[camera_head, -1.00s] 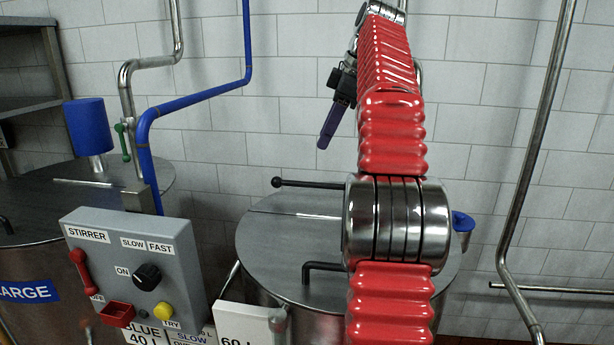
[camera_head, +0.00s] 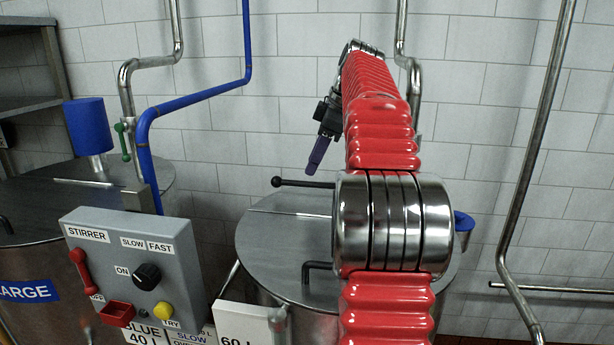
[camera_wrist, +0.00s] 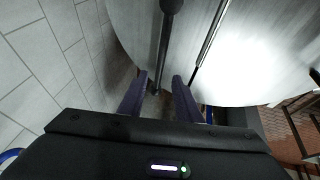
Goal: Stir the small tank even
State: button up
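A round steel tank (camera_head: 262,235) stands behind my arm; its size label is not readable here. A black lever with a ball end (camera_head: 305,184) sticks out left over its lid. My gripper (camera_head: 318,157), with purple fingers, hangs above and apart from that lever. In the wrist view my gripper (camera_wrist: 159,80) is open; the lever (camera_wrist: 165,40) shows beyond the gap, with nothing visibly gripped. The grey STIRRER box (camera_head: 185,265) carries a SLOW/FAST label, a black knob (camera_head: 147,276), a red handle (camera_head: 79,268), a red part (camera_head: 117,313) and a yellow button (camera_head: 162,310).
Another tank marked LARGE (camera_head: 28,291) stands at left, with a blue cylinder (camera_head: 88,127) above its lid. A blue pipe (camera_head: 200,95) and steel pipes (camera_head: 535,150) run along the tiled wall. My arm hides part of the right tank's lid.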

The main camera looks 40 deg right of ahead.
aim_at(307, 183)
jog(key=x, duration=0.5)
jog(key=shift+w+a+f, duration=0.1)
jog(key=shift+w+f, duration=0.1)
jog(key=shift+f, duration=0.1)
grip_shut()
dwell(0.5)
